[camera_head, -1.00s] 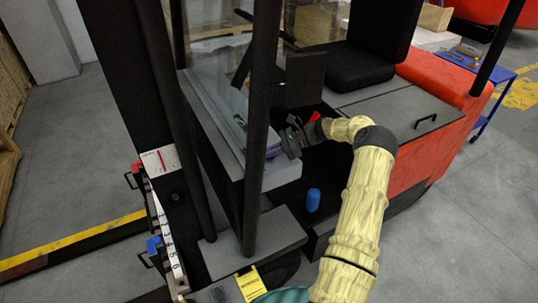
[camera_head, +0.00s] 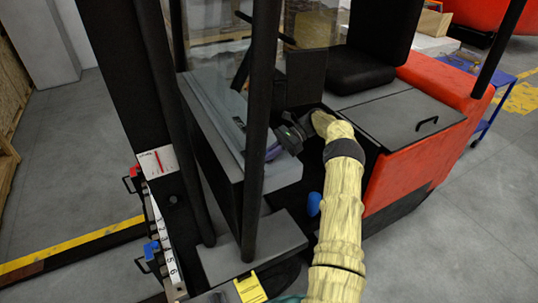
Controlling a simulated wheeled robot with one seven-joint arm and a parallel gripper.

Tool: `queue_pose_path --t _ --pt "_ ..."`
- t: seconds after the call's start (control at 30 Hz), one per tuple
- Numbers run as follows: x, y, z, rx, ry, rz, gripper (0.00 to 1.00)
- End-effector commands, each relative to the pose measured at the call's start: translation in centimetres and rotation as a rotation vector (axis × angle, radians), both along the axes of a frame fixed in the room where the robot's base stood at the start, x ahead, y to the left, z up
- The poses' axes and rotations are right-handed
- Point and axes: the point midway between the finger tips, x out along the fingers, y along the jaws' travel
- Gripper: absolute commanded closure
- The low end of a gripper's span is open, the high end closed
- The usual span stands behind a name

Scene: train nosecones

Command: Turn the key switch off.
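A forklift-like vehicle (camera_head: 425,105) with a black mast, a dark seat and a red body fills the middle. My arm, in a pale yellow cover, reaches up into its cab from the lower right. My gripper (camera_head: 288,137) is dark and small at the front console (camera_head: 268,178), just right of the black post. Its fingers blend into the dark parts around it, so I cannot tell whether they are open or touching anything. I cannot make out the key switch; it may be hidden behind my gripper or the post.
A black post (camera_head: 256,120) stands just left of my gripper. A blue object (camera_head: 314,204) shows low in the cab beside my arm. A grey step (camera_head: 270,235) lies in front. A blue cart (camera_head: 493,95) stands at the right; the floor at lower right is clear.

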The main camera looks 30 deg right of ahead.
Motion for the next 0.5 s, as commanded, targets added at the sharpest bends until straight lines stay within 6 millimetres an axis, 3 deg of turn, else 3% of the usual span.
queue_pose_path --t 0.2,0.23,0.3,0.5 --pt "0.01 0.06 0.03 0.001 0.000 0.001 1.00" --pt "0.01 0.06 0.03 0.001 0.000 0.001 0.89" --pt "0.00 0.06 0.03 0.001 -0.001 0.000 0.75" --pt "0.00 0.03 0.02 0.001 0.000 0.000 0.73"
